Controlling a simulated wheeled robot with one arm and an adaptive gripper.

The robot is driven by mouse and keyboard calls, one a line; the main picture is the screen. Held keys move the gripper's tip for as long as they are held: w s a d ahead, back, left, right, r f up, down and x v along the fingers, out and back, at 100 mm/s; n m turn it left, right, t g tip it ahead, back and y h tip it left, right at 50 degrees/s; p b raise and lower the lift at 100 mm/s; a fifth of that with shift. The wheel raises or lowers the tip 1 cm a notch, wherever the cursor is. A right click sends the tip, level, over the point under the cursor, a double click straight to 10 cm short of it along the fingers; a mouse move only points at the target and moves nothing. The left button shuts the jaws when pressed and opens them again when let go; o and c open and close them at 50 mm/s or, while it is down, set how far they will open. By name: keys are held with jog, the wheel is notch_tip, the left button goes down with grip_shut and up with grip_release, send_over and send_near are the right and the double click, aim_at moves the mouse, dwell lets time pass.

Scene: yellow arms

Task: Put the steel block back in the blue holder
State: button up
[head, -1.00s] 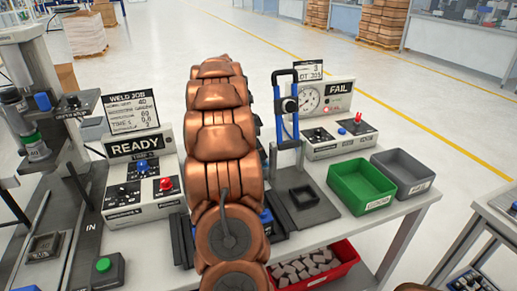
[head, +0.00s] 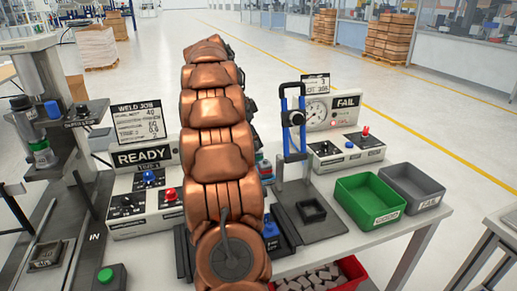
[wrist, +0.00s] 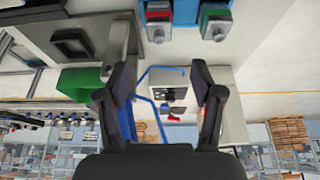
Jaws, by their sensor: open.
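My gripper (wrist: 163,78) is open in the wrist view, its two dark fingers apart with nothing held between them. In the head view my copper arm hides it. I cannot clearly pick out the steel block in either view. A blue part (head: 271,228), perhaps the blue holder, shows partly behind my arm on the bench.
A test stand (head: 310,225) with a blue frame and a black square fixture stands right of my arm, before the FAIL gauge box (head: 345,150). Green (head: 370,205) and grey (head: 412,190) bins sit at the right. The READY box (head: 145,200) is at the left. A red bin (head: 350,270) is below.

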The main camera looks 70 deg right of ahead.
jog(key=shift+v, duration=1)
jog(key=w+a+f+n+t, duration=0.15)
jog(key=a+n, duration=0.35)
jog(key=a, duration=0.5)
jog(key=w+a+n+y, duration=0.1)
jog(key=w+a+n, duration=0.25)
jog(key=a, duration=0.65)
jog(key=w+a+f+n, duration=0.1)
jog(key=w+a+n, duration=0.1)
jog(key=a+n, duration=0.6)
jog(key=s+a+f+n, duration=0.3)
jog(key=s+a, duration=0.2)
jog(key=a, duration=0.3)
jog(key=s+a+f+n+y, duration=0.1)
jog(key=s+a+f+n, duration=0.2)
jog(key=s+a, duration=0.3)
jog(key=s+a+f+n+y, duration=0.1)
jog(key=s+a+f+n, duration=0.3)
jog(key=a, duration=0.7)
jog(key=shift+s+n, duration=0.55)
jog(key=shift+s, duration=0.35)
jog(key=shift+a+r, duration=0.1)
jog(key=shift+a, duration=0.05)
